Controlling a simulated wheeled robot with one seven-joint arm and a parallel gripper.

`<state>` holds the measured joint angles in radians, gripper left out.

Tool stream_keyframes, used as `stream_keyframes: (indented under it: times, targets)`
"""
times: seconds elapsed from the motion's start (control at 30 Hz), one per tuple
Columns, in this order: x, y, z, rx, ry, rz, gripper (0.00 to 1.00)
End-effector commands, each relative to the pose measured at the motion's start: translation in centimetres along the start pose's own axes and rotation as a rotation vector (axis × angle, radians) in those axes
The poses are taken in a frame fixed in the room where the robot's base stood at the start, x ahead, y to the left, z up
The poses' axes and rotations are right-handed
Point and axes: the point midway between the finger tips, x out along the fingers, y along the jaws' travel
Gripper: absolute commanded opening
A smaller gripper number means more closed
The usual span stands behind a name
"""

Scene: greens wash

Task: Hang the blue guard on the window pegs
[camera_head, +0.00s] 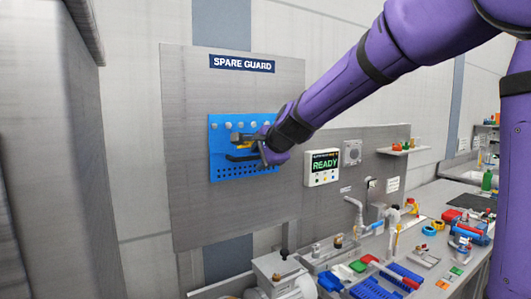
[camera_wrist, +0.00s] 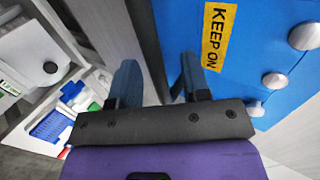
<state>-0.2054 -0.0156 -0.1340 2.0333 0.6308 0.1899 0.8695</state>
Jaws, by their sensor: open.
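The blue guard (camera_head: 218,165) hangs flat on a grey board under a "SPARE GUARD" sign, with a row of round pegs along its top edge and small holes near its bottom. A dark bar, which may be its handle, shows at its middle. In the wrist view the guard (camera_wrist: 275,50) fills the upper right with a yellow "KEEP ON" label. My gripper (camera_head: 250,145) is in front of the guard and covers part of it. In the wrist view its two fingers (camera_wrist: 158,82) are apart. Whether they touch the guard is unclear. I cannot identify the window pegs.
The grey board (camera_head: 190,90) carries the guard. A white panel (camera_head: 322,167) reading "READY" is to its right. Below right, a bench (camera_head: 430,190) holds taps, coloured blocks and tools. A large grey cabinet or column (camera_head: 50,150) stands at the left.

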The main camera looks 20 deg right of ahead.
Motion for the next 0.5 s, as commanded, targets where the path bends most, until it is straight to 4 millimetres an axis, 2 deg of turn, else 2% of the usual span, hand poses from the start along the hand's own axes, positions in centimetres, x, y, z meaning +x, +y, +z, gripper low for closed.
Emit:
stream_keyframes:
  times: [0.33, 0.37, 0.5]
  targets:
    - [0.36, 0.0, -0.02, 0.001, 0.0, 0.0, 0.43]
    - [0.36, 0.0, -0.01, 0.001, 0.0, 0.0, 0.38]
    - [0.35, 0.0, -0.01, 0.001, 0.0, 0.0, 0.06]
